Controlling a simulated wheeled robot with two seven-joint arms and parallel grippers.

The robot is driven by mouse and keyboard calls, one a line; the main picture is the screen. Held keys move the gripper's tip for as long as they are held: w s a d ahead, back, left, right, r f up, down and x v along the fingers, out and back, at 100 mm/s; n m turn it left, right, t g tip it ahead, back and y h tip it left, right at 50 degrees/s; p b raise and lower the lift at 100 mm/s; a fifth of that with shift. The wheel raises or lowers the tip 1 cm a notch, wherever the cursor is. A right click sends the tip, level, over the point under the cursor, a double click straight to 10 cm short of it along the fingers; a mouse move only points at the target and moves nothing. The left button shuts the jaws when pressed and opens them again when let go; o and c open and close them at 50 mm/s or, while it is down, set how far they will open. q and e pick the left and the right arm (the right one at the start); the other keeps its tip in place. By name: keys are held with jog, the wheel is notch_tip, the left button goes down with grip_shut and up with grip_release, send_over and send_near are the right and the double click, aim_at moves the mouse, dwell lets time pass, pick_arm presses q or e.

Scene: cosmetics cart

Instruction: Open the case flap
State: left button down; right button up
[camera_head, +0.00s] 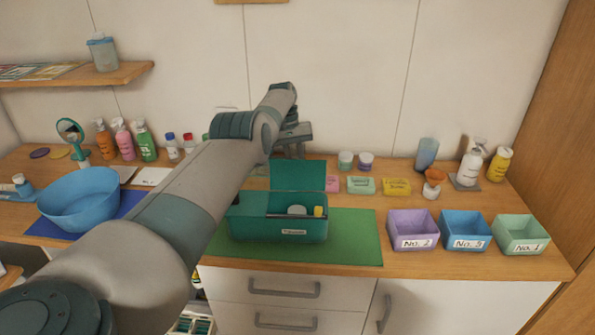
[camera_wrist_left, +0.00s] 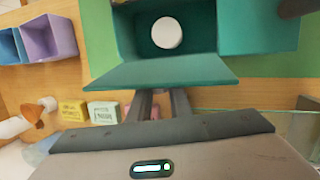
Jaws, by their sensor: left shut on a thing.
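The dark green case (camera_head: 278,229) stands on a green mat (camera_head: 350,240) on the counter. Its flap (camera_head: 298,177) stands up at the back edge, and the case is open at the top. A round white item and a small yellow one show inside. In the left wrist view the flap (camera_wrist_left: 165,71) lies across the picture, with the open case (camera_wrist_left: 125,30) beyond it. My left gripper (camera_head: 292,153) is behind the case, its fingers (camera_wrist_left: 160,98) shut on the flap; the exact contact is partly hidden. My right gripper is in neither view.
My left arm crosses the counter, hiding part of the left side. A blue bowl (camera_head: 80,199) stands left. Purple (camera_head: 412,231), blue (camera_head: 465,232) and green (camera_head: 520,235) bins stand right. Small boxes and jars line the back near the wall.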

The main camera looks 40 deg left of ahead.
pick_arm(q)
jog(key=shift+f, duration=0.1)
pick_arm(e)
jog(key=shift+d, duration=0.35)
pick_arm(q)
jog(key=c, duration=1.6)
grip_release()
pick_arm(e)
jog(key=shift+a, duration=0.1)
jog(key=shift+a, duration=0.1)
